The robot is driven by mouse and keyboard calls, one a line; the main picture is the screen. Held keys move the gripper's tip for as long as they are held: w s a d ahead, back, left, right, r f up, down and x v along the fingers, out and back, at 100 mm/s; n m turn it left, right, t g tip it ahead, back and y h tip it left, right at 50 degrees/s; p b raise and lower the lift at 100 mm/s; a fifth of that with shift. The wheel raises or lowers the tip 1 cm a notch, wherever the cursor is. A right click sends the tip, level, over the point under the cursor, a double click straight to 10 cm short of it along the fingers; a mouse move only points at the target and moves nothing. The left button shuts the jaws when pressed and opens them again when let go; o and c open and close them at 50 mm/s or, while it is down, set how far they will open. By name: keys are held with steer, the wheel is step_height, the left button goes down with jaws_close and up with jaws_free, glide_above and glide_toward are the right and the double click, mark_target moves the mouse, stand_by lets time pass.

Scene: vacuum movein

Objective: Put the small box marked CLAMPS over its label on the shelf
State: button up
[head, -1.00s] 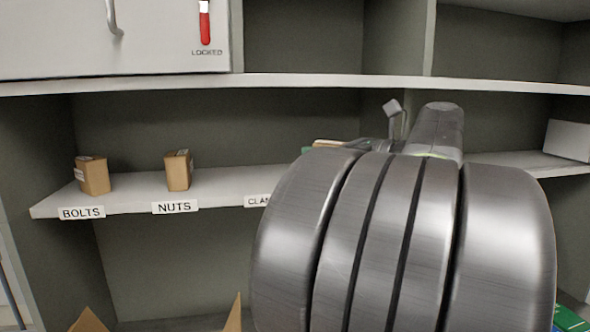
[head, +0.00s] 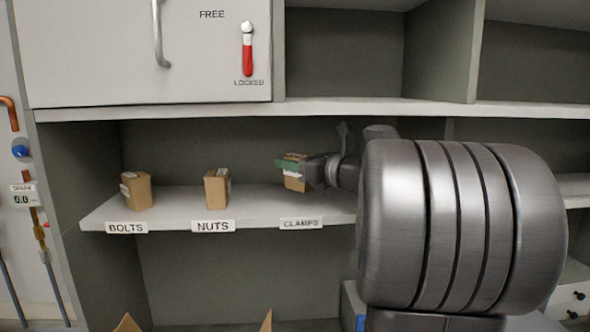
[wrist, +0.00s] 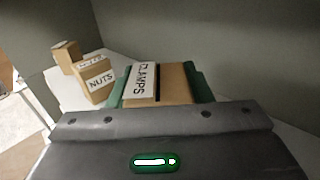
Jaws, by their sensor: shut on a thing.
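The small cardboard box marked CLAMPS (wrist: 172,84) is between the green fingers of my gripper (wrist: 163,85) in the wrist view, its white CLAMPS marking facing up toward the camera. In the head view my gripper (head: 294,166) is shut on the box (head: 297,182), which is partly covered by the fingers. The box is over the shelf (head: 265,198), above the CLAMPS label (head: 301,223) on the front edge. I cannot tell whether its underside touches the shelf.
The NUTS box (head: 217,187) and the BOLTS box (head: 137,190) stand on the shelf to the left, behind their labels. An upper shelf board (head: 330,108) runs above. Cardboard flaps (head: 127,323) show at the bottom. My arm hides the shelf's right part.

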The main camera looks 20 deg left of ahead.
mark_target(291, 176)
steer(key=shift+w+a, duration=0.1)
steer(key=shift+a, duration=0.3)
steer(key=shift+a+f, duration=0.1)
steer(key=shift+f, duration=0.05)
steer(key=shift+f+p, duration=0.35)
steer(key=shift+f, duration=1.25)
steer(key=shift+f, duration=0.1)
steer(key=o, duration=1.2)
